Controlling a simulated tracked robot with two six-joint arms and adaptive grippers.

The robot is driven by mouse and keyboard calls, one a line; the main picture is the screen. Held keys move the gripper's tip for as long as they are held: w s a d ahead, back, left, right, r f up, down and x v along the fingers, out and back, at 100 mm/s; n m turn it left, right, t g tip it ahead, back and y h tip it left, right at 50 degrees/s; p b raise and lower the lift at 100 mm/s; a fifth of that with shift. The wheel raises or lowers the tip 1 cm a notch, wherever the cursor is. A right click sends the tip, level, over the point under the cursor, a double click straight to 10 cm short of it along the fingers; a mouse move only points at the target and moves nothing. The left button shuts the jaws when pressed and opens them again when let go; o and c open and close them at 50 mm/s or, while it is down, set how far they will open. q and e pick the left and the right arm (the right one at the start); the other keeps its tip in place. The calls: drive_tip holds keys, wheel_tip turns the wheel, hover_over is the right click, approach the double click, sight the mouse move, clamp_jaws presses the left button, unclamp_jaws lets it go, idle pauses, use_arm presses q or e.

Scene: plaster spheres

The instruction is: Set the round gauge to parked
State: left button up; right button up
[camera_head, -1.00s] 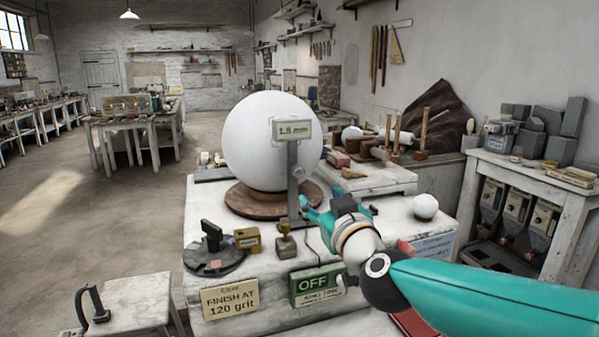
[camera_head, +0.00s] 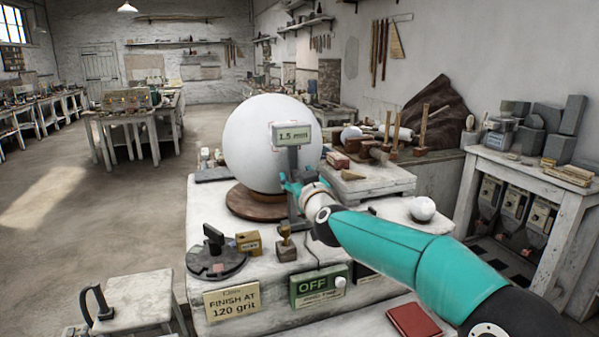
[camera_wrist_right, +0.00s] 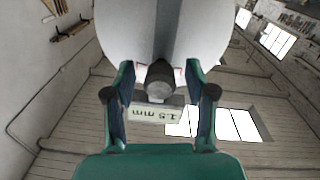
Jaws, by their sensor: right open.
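The gauge (camera_head: 291,134) is an upright grey post with a pale display reading 1.5 mm. It stands in front of a large white plaster sphere (camera_head: 254,150) on a round brown base. In the right wrist view, a dark round knob (camera_wrist_right: 160,84) on the gauge lies between my right gripper's fingers, and the display (camera_wrist_right: 155,114) shows upside down. My right gripper (camera_head: 292,184) is open at the gauge post, with a finger on each side of the knob. I cannot tell whether the fingers touch it. My left gripper is not in view.
A round black fixture (camera_head: 216,258), a small brass block (camera_head: 248,242) and a green OFF box (camera_head: 319,287) are at the bench front. A small white ball (camera_head: 422,208) and wooden tools lie to the right. A stool (camera_head: 134,300) stands front left.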

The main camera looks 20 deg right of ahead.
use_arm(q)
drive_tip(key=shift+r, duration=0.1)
use_arm(e)
drive_tip(key=shift+w, duration=0.3)
clamp_jaws()
